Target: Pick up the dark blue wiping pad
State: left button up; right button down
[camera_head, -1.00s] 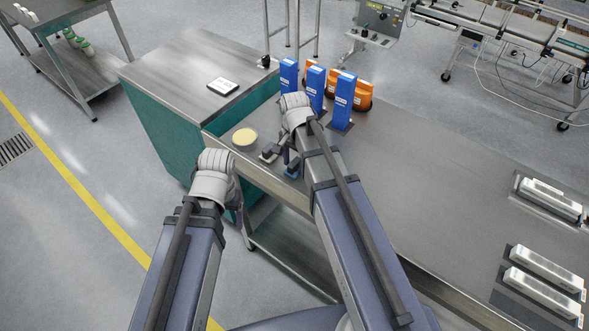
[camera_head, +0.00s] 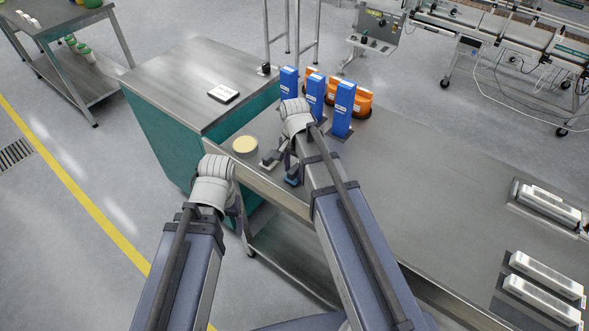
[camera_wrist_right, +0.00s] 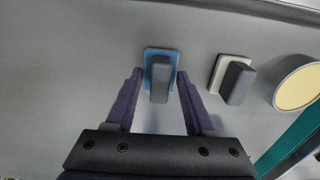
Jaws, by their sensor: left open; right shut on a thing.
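The dark blue wiping pad (camera_head: 292,181) lies near the front edge of the steel table. In the right wrist view it is a blue plate (camera_wrist_right: 150,56) with a grey block handle (camera_wrist_right: 160,80). My right gripper (camera_wrist_right: 160,85) is shut on that handle, one finger on each side. In the head view my right gripper (camera_head: 289,163) is partly hidden by its wrist. My left gripper (camera_head: 238,210) is open and empty, low in front of the table edge, its fingers mostly hidden behind its wrist.
A whitish pad with a dark handle (camera_wrist_right: 238,82) lies just beside the blue one. A round container with a yellow top (camera_head: 245,145) stands close by. Blue upright boxes (camera_head: 343,108) and orange items (camera_head: 362,101) stand behind. The table's right middle is clear.

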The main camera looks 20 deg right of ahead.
aim_at(295, 168)
notch_tip(295, 168, up, 10)
jog(key=p, duration=0.9)
jog(key=shift+f, duration=0.25)
jog(key=c, duration=0.8)
grip_release()
jog(key=c, duration=0.7)
jog(key=shift+o, duration=0.2)
